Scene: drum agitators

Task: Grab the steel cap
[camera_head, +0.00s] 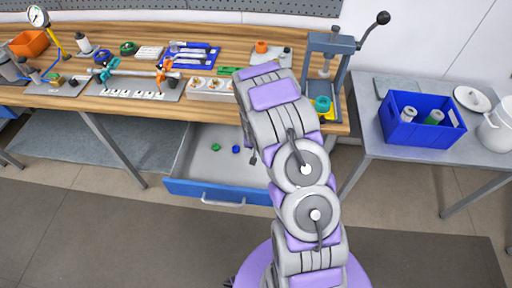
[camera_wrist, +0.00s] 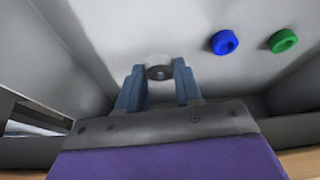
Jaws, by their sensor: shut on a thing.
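In the wrist view, a small round grey steel cap (camera_wrist: 158,68) sits between the fingertips of my gripper (camera_wrist: 159,75). The two blue-grey fingers are shut on its sides. The cap is at the floor of the grey open drawer; I cannot tell whether it still touches that floor. The open drawer (camera_head: 218,199) with a blue front shows below the workbench, to the left of my arm.
A blue ring-shaped cap (camera_wrist: 224,42) and a green one (camera_wrist: 283,41) lie in the drawer, right of my gripper. Drawer walls stand close around it. Above is the wooden workbench (camera_head: 130,108) with tools. A blue crate (camera_head: 407,140) stands on a grey side table at right.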

